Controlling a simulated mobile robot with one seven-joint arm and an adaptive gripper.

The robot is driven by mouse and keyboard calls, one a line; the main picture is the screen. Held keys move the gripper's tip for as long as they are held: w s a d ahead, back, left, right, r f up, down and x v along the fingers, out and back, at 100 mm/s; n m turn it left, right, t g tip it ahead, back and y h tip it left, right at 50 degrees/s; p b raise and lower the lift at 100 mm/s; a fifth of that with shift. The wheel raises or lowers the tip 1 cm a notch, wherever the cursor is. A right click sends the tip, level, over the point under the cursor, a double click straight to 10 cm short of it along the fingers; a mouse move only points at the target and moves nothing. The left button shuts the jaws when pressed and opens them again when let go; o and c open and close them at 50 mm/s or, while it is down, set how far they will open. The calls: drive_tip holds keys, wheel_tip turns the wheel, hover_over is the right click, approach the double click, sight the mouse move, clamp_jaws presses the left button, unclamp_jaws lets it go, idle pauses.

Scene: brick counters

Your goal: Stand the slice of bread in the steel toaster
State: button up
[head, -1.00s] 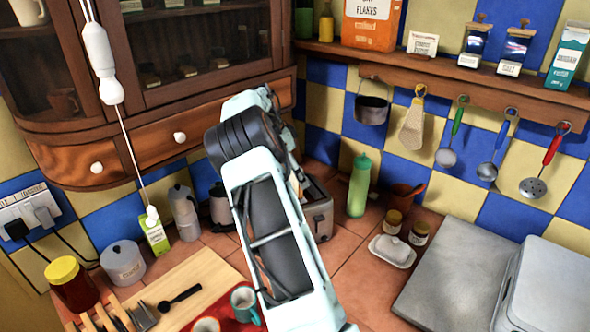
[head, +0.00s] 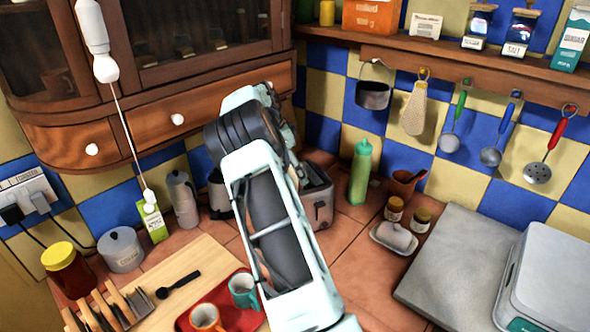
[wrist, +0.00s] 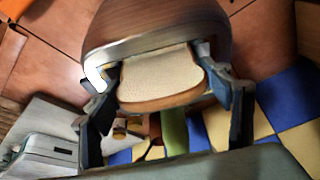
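The slice of bread (wrist: 160,78) shows in the wrist view, pale with a brown crust. My gripper (wrist: 160,72) has one finger at each side edge of it and is shut on it. A large rounded, brown-tinted metallic surface (wrist: 158,28) lies close behind the bread; it looks like the toaster, but its slots do not show. In the head view the steel toaster (head: 318,200) stands on the tiled counter, largely hidden behind my arm. My gripper and the bread are hidden there too, so I cannot tell whether the bread touches the toaster.
A green bottle (head: 360,173) stands right of the toaster. A butter dish (head: 394,238) and two small jars are farther right. A grey pepper mill (head: 183,200) stands left. A red tray (head: 245,315) with mugs is in front. Utensils hang on the back wall.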

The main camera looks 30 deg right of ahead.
drive_tip(key=o, duration=0.5)
drive_tip(key=v, duration=1.2)
